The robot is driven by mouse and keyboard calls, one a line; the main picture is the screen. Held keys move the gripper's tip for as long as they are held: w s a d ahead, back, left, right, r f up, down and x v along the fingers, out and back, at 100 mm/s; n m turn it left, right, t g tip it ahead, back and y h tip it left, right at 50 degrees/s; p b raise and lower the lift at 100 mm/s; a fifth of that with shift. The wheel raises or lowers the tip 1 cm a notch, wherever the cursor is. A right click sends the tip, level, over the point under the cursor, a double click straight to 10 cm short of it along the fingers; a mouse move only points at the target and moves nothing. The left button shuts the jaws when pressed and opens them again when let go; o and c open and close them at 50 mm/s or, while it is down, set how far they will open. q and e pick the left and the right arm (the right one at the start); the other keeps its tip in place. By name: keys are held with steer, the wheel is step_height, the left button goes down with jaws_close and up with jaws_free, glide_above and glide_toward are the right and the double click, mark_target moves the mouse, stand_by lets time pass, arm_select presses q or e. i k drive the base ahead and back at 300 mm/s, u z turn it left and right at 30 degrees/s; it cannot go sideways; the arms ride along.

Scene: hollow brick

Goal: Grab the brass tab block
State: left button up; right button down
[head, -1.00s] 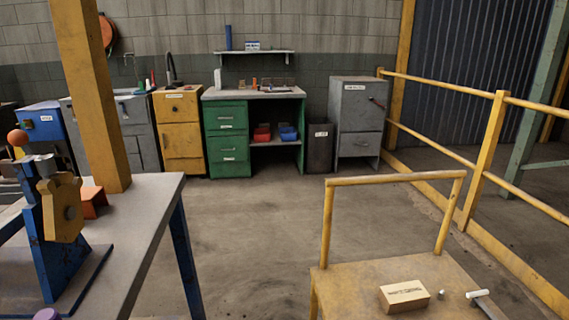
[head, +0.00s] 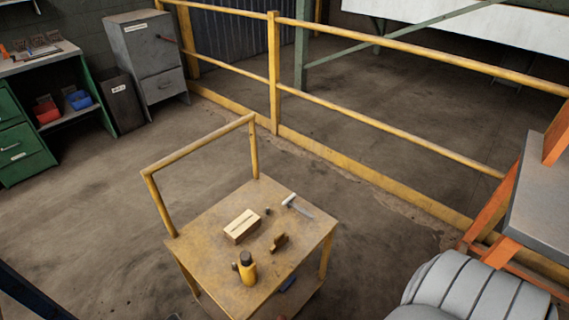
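A small brass-brown block with an uneven, stepped outline (head: 279,242) lies on the top of a yellow cart (head: 205,224) in the head view. It looks like the brass tab block, but it is too small to make out its details. It lies between a pale wooden block (head: 241,227) and a yellow bottle-like thing with a dark cap (head: 248,270). Neither of my grippers is in view, and nothing touches the brass block.
A light-handled tool (head: 297,206) and a small dark piece (head: 267,211) share the cart top. The cart's handle rail (head: 200,145) rises at its far left side. A yellow railing (head: 360,117) runs behind. A light grey ribbed shape (head: 475,290) fills the lower right.

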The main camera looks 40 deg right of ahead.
mark_target(281, 239)
steer(key=z, duration=2)
steer(key=k, duration=1.1)
steer(key=z, duration=1.65)
steer(key=i, duration=1.3)
steer(key=u, duration=1.45)
steer(key=i, duration=0.6)
steer(key=u, duration=0.65)
